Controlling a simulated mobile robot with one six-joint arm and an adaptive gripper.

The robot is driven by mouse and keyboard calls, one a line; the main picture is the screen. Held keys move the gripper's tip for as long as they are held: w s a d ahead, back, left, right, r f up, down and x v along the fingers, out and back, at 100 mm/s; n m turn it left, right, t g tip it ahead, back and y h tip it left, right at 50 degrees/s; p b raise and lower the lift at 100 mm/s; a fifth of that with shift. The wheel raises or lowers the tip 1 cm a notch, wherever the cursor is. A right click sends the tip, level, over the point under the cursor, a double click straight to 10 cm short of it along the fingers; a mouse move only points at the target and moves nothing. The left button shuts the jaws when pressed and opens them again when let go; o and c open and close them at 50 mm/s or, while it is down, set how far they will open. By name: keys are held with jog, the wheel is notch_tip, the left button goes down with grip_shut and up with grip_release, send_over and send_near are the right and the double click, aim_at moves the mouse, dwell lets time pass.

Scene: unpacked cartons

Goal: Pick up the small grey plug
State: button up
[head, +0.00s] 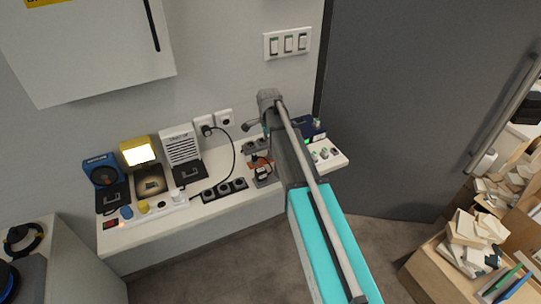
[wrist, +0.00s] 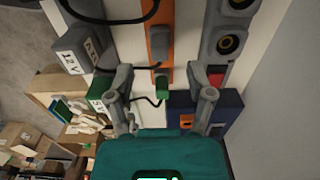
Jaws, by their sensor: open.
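A small grey block that looks like the grey plug (wrist: 159,43) sits on an orange strip (wrist: 149,14) at top centre of the wrist view. A smaller green plug (wrist: 162,86) with a thin dark cable is just below it, nearer my gripper. My gripper (wrist: 163,102) is open, its two grey fingers spread on either side, with nothing between the tips. The grey plug lies beyond the fingertips, apart from them. In the head view my arm reaches over the white bench (head: 150,234); I cannot clearly make out the grey plug there.
A blue box (wrist: 222,112) is close to the right finger. In the head view, a black socket strip (head: 223,188) lies on the bench, and a dark door (head: 410,110) stands right.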

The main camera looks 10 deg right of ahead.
aim_at(270, 153)
jog(key=shift+f, duration=0.1)
dwell(0.3)
jog(key=shift+d+f+b, duration=0.15)
jog(key=shift+f+b, duration=1.1)
jog(key=shift+b, duration=0.05)
jog(key=shift+d+f+b, duration=0.1)
jog(key=shift+f+b, duration=1.15)
jog(key=shift+b, duration=0.05)
grip_shut()
